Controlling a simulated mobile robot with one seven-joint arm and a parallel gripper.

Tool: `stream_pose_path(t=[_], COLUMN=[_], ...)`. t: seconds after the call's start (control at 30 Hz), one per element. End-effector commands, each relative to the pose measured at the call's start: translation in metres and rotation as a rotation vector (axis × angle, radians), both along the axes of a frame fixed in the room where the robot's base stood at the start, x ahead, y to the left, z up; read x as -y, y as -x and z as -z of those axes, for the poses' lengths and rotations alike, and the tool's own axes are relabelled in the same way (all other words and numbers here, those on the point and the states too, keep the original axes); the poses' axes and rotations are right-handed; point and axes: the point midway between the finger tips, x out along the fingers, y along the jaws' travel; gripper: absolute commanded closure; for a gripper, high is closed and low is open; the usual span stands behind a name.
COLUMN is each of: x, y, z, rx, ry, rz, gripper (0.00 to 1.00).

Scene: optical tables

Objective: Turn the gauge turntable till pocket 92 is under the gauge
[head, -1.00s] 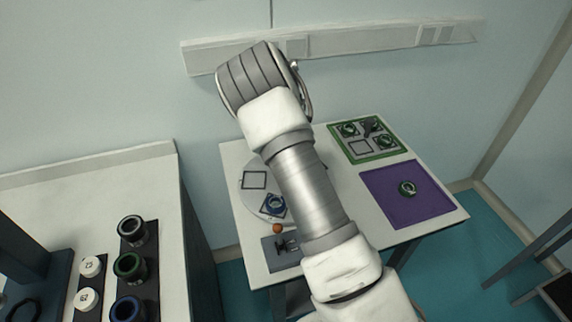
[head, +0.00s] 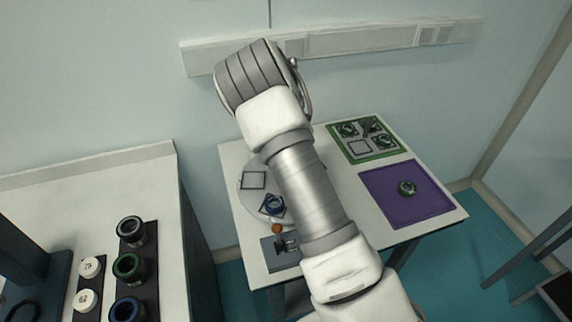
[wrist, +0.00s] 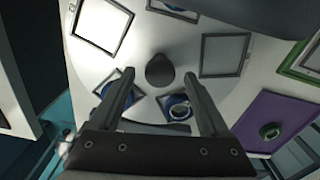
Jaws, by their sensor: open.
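The gauge turntable (head: 246,202) is a pale round disc at the left of the far table, partly hidden by my arm in the head view. In the wrist view the turntable (wrist: 145,48) carries several square pockets, including empty frames at left (wrist: 101,25) and right (wrist: 223,55). Other pockets hold blue rings, such as one at lower right (wrist: 178,107). No pocket number is readable. A dark rounded knob (wrist: 159,70) stands at the disc's middle. My gripper (wrist: 160,76) is open, its fingertips appearing on either side of the knob; contact cannot be told. I cannot identify the gauge.
A grey plate (head: 268,257) with a black fixture and an orange ball (head: 277,229) sits before the turntable. A purple mat (head: 420,205) bears a green ring. A green-edged tray (head: 350,157) is behind. A bench (head: 60,205) with rings and white discs stands left.

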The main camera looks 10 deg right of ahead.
Motion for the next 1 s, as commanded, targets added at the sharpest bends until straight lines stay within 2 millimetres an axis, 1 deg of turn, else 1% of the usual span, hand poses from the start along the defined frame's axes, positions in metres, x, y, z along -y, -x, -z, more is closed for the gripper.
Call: stream_pose_path(t=[0.17,0.4,0.5,0.6,0.7,0.8,1.0], x=[0.0,0.0,0.0,0.0,0.0,0.0,0.001], y=[-0.002,-0.002,-0.001,-0.001,-0.001,-0.001,0.0], z=[-0.037,-0.097,-0.12,-0.139,-0.152,-0.161,-0.165], rx=[0.007,0.008,0.007,0.006,0.004,0.004,0.003], ry=[-0.001,-0.001,-0.001,-0.001,0.0,0.0,0.0], rz=[-0.001,-0.001,0.0,-0.001,0.0,0.001,0.001], gripper=[0.21,0.21,0.21,0.21,0.21,0.21,0.21])
